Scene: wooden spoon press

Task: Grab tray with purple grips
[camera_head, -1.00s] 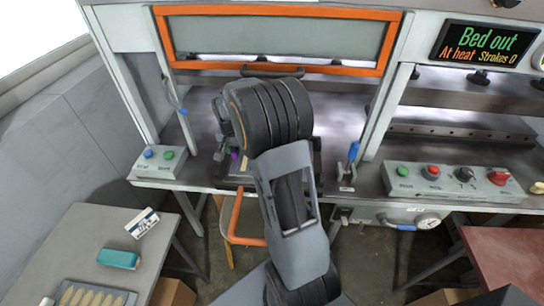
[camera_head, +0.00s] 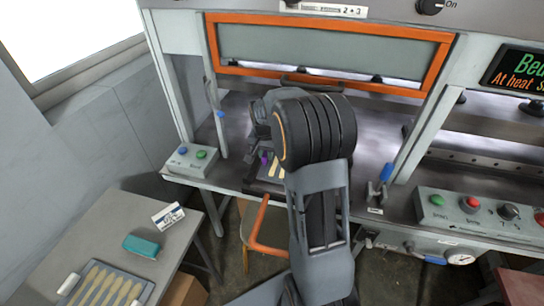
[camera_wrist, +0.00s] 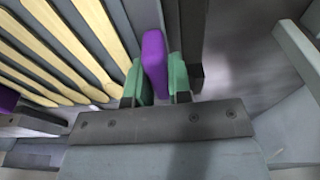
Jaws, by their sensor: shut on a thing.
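The tray with purple grips (camera_wrist: 125,12) is a dark grey tray holding several wooden spoons, close up in the wrist view. One purple grip (camera_wrist: 155,62) stands between the green pads of my gripper (camera_wrist: 157,82), which is shut on it. A second purple patch (camera_wrist: 7,98) shows at the left edge of that view. In the head view my arm hides most of the tray, at the press bed's front edge; some spoons and a purple spot (camera_head: 265,158) show left of the arm.
An orange-framed guard (camera_head: 330,50) is raised above the bed. A lever with a blue handle (camera_head: 385,173) stands to the right, and a button box (camera_head: 192,160) to the left. A side table (camera_head: 110,222) bears another spoon tray (camera_head: 105,287) and a teal block (camera_head: 141,246).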

